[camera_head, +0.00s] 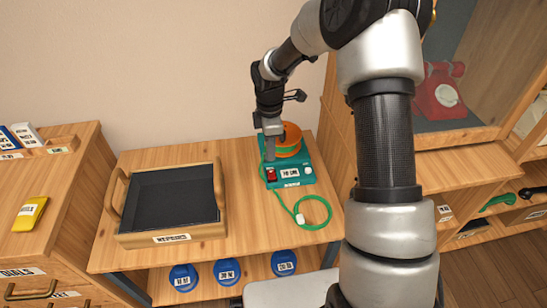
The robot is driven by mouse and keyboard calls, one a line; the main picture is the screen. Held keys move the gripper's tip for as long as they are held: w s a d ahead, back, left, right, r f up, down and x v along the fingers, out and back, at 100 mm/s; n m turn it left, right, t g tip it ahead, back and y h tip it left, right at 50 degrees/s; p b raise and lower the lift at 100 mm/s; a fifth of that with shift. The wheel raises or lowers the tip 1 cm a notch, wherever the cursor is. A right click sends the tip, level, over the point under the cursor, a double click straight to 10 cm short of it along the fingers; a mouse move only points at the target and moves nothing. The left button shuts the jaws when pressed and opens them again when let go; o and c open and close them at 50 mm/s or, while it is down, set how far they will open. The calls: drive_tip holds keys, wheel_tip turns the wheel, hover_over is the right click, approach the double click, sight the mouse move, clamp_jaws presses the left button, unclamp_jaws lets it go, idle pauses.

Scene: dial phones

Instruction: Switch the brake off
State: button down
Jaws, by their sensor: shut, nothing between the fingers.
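A teal device (293,178) stands on the wooden bench and carries an orange reel (289,140) wound with green cord. A red switch (271,175) sits at the device's front left, with a small label beside it and a white knob (307,170) at its right. The switch's on or off position is too small to tell. My gripper (273,157) is shut and empty, pointing down just behind the red switch and left of the reel. It hides part of the device's left side. I cannot tell whether its tips touch the device.
Green cord (313,222) loops on the bench in front, ending in a white piece. A wooden tray (171,238) with a dark inside stands at the left. Blue round containers (227,271) sit on the shelf below. A red phone (438,95) stands in a right-hand cubby.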

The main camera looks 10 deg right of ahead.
wheel_tip(320, 180, up, 6)
drive_tip(key=p, duration=0.1)
drive_tip(key=shift+a, duration=0.15)
idle(0.4)
